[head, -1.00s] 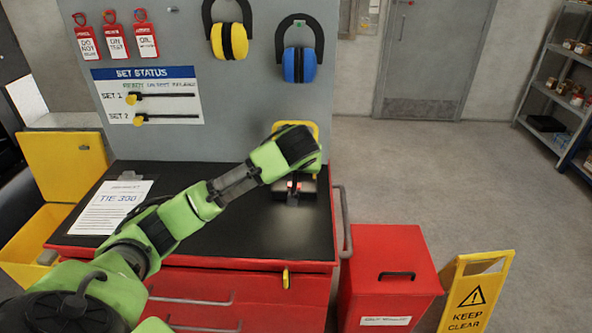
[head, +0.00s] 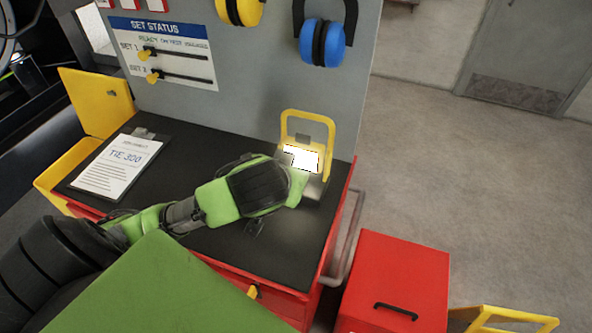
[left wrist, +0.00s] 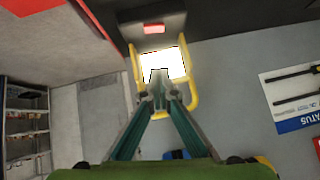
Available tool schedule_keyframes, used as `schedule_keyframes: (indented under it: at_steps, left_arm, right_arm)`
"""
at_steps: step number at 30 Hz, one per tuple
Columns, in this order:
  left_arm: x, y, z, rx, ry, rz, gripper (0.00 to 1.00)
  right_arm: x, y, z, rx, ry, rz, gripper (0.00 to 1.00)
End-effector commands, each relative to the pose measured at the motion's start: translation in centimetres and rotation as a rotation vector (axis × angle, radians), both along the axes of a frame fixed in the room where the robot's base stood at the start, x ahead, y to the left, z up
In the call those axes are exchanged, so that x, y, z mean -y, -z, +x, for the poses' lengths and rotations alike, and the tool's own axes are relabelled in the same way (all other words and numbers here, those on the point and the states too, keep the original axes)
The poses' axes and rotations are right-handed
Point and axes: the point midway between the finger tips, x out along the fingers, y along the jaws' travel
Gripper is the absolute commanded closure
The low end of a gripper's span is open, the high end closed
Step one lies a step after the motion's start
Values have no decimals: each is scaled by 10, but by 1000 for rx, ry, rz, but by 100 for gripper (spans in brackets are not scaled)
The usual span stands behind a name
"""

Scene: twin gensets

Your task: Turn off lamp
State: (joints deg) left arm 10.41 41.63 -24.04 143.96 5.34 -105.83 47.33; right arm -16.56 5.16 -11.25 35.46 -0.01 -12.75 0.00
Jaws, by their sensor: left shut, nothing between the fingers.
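The lamp (head: 302,157) stands at the back right of the black bench top, with a yellow tubular frame and a glowing white panel. In the left wrist view, which is turned upside down, the lit panel (left wrist: 163,62) is just beyond my fingers. A red switch (left wrist: 154,28) shows on the lamp's dark base; my arm hides it in the head view. My left gripper (left wrist: 158,83) is shut and empty, its fingertips in front of the lamp. I cannot tell whether they touch it. My right gripper is not in view.
A clipboard (head: 118,163) lies on the bench top (head: 215,148) at left. A grey panel with blue ear defenders (head: 322,42) and a status board (head: 163,50) rises behind. A red bin (head: 395,280) and a yellow sign (head: 505,318) stand right of the bench.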

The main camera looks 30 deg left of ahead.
Motion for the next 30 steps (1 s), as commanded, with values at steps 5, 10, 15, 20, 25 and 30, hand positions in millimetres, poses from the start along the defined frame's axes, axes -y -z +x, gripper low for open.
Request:
schedule_keyframes:
  at_steps: [5,10,15,20,25,30]
  left_arm:
    - [0,0,0,0,0,0,100]
    - [-1,3,2,1,-1,0,100]
    - [-4,15,10,2,-2,1,100]
    - [-9,26,22,-1,-2,2,100]
    - [-21,50,47,-5,-4,2,100]
    - [-30,74,68,-4,-3,1,100]
  right_arm:
    - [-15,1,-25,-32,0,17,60]
    - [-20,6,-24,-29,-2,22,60]
    - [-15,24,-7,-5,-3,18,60]
    - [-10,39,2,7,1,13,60]
    - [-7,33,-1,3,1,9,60]
    - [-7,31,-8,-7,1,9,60]
